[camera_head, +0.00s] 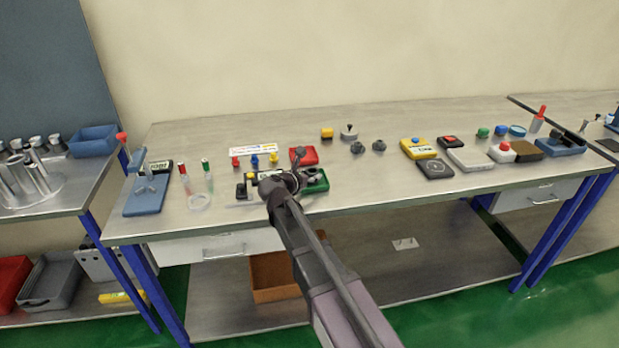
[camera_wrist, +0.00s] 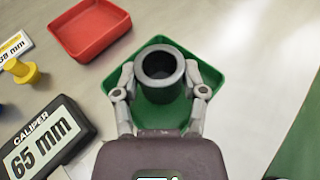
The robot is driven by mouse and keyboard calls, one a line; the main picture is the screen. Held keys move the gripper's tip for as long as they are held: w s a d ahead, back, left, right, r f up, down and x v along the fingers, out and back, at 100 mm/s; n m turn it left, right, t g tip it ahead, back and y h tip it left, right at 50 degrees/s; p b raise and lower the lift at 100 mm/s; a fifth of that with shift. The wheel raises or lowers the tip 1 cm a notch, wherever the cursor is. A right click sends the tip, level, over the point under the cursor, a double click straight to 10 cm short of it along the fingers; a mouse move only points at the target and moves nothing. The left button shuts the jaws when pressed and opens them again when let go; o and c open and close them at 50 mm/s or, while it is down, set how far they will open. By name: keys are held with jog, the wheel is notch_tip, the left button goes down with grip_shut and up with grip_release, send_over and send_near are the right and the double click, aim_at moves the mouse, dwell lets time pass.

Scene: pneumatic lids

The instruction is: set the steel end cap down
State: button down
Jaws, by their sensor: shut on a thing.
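The steel end cap (camera_wrist: 160,92) is a dark grey round piece with a wide opening facing the wrist camera. My gripper (camera_wrist: 161,76) is shut on it, one finger on each side. In the wrist view the cap is over the green tray (camera_wrist: 208,76), whose rim shows around it. I cannot tell whether the cap touches the tray floor. In the head view my gripper (camera_head: 290,180) is at the left of the green tray (camera_head: 320,184), and my arm hides part of that area.
A red tray (camera_wrist: 88,28) lies behind the green one. A caliper display (camera_wrist: 45,138) reading 65 mm and a yellow knob (camera_wrist: 22,70) are to the left. Grey knobs (camera_head: 379,145) and a yellow device (camera_head: 418,148) stand further right. Bare bench top lies right of the green tray.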

jog(key=shift+f, duration=0.2)
jog(key=shift+c, duration=0.7)
grip_release()
jog(key=shift+r, duration=0.1)
jog(key=shift+r, duration=0.1)
jog(key=shift+s+r, duration=0.1)
jog(key=shift+s, duration=0.05)
jog(key=p+v, duration=0.4)
jog(key=v, duration=0.7)
jog(key=shift+s+a, duration=0.25)
jog(key=shift+s, duration=0.05)
jog(key=shift+d, duration=0.1)
